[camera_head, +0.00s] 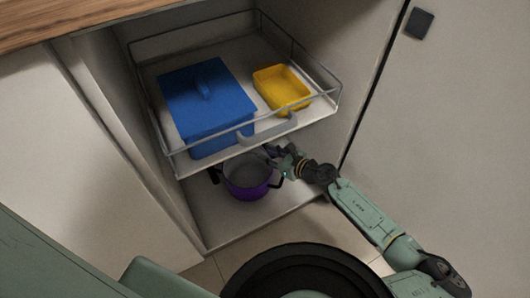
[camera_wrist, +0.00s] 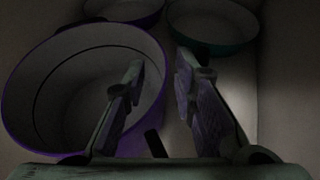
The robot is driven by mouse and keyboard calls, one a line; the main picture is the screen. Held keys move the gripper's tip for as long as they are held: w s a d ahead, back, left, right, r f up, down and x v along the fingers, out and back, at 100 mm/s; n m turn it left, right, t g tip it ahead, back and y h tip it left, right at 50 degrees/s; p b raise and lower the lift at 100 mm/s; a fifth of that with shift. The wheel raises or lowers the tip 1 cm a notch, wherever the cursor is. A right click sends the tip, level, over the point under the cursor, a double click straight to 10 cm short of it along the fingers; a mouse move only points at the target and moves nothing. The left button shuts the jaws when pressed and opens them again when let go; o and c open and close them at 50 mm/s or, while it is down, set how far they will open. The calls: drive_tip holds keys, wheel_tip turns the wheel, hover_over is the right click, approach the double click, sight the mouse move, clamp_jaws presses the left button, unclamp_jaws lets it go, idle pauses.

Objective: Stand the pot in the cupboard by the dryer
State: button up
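The purple pot (camera_head: 250,191) with dark side handles sits upright in the lower part of the open cupboard, partly under the pull-out shelf. My gripper (camera_head: 272,153) is at the pot's right upper side, partly hidden by the shelf edge. In the wrist view, the pot (camera_wrist: 35,100) is large at left, and my gripper (camera_wrist: 159,63) has its fingers apart, with the left finger over the pot's inside and the right finger outside the rim. A dark handle (camera_wrist: 155,143) shows low between the fingers. I see no clear contact with the wall. No dryer is visible.
The wire-railed pull-out shelf (camera_head: 190,166) carries a blue lidded box (camera_head: 208,105) and a yellow tray (camera_head: 283,88) above the pot. Another purple-rimmed pot (camera_wrist: 125,10) and a green-rimmed pot (camera_wrist: 213,42) stand behind. The cupboard floor (camera_head: 215,228) is bare in front.

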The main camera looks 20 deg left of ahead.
drive_tip(key=v, duration=1)
drive_tip(key=shift+s+r, duration=0.1)
